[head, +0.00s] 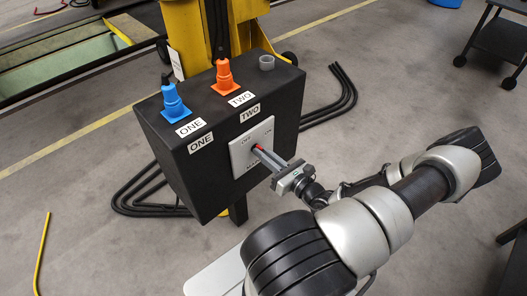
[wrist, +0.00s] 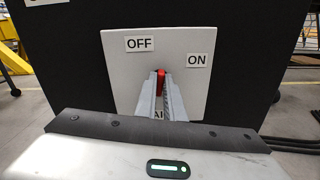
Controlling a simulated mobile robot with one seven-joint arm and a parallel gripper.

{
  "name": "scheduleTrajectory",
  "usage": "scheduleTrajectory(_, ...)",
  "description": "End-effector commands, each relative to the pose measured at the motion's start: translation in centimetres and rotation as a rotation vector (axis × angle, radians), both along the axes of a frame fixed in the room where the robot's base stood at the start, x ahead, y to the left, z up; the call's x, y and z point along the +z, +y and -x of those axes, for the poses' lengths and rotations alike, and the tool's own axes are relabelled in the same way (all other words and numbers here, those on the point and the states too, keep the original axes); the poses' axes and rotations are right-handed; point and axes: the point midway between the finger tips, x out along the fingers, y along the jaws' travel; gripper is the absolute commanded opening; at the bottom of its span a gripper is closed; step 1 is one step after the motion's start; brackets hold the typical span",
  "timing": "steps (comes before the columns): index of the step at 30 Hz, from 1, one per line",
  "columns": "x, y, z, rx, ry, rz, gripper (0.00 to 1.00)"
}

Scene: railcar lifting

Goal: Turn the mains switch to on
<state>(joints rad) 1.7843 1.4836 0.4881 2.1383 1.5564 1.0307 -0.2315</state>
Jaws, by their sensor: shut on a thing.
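The mains switch has a red handle (wrist: 161,76) on a light grey plate (wrist: 120,80), which is on the front of the black control box. The plate carries an OFF label (wrist: 140,43) at upper left and an ON label (wrist: 199,60) at right. The handle looks roughly upright in the wrist view, between the two labels; its exact angle is partly hidden by my fingers. My gripper (wrist: 162,88) is shut on the red handle, with a finger on each side. In the head view my gripper (head: 259,152) reaches the plate (head: 240,158) from the lower right.
The black box (head: 160,138) is mounted on a yellow post (head: 188,35). On its top are a blue plug (head: 173,102), an orange plug (head: 224,78) and an empty grey socket (head: 267,63). Black cables (head: 345,95) lie on the floor. The floor at right is mostly clear.

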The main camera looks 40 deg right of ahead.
Motion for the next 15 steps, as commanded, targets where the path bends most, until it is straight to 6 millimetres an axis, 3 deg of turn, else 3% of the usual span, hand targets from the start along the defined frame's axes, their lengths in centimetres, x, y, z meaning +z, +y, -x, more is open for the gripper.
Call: scheduleTrajectory(15, 0.11, -0.13, 0.0, 0.0, 0.038, -0.474, 0.0)
